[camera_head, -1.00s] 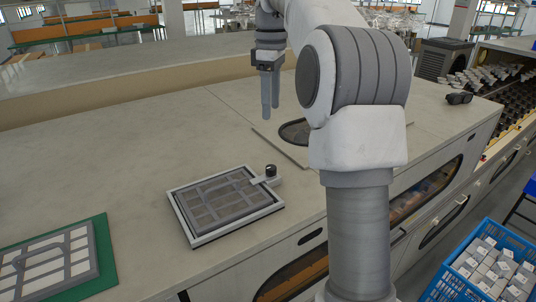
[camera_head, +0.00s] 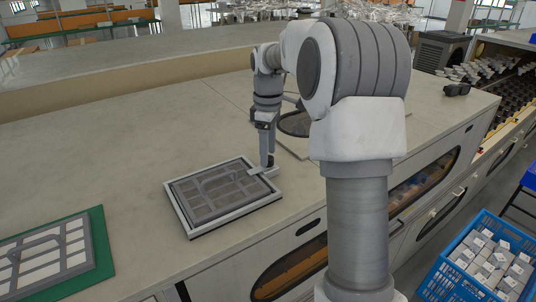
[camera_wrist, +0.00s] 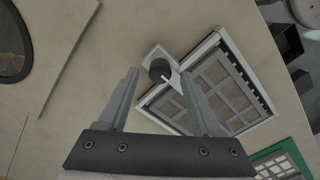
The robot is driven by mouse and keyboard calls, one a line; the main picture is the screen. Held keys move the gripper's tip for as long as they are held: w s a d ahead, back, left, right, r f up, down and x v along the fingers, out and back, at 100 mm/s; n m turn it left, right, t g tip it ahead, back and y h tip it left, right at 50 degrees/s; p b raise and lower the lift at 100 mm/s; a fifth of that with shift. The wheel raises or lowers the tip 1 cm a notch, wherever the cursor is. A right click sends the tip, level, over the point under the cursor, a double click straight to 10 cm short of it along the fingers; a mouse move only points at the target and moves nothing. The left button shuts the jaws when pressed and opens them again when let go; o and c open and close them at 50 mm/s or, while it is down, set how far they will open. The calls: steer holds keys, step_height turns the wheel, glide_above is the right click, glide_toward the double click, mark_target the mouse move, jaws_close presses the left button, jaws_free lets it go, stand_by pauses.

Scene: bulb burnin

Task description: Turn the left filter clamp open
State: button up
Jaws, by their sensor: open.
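The filter clamp is a black round knob (camera_wrist: 159,69) on a light bar (camera_head: 264,173) at the far right corner of a framed grey filter (camera_head: 217,193). The filter lies flat in a white-edged frame on the counter. My gripper (camera_head: 267,162) points down over the knob and mostly hides it in the head view. In the wrist view, my gripper (camera_wrist: 160,90) is open, with the knob showing between and just beyond its fingertips. I cannot tell whether the fingers touch the knob.
A second filter panel (camera_head: 45,262) on a green mat (camera_head: 104,245) lies at the lower left. A plate with a dark round opening (camera_head: 294,124) is behind my arm. A blue crate of white boxes (camera_head: 490,258) stands on the floor at right. The counter's left middle is clear.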

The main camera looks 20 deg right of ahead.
steer(key=shift+f, duration=0.7)
jaws_close()
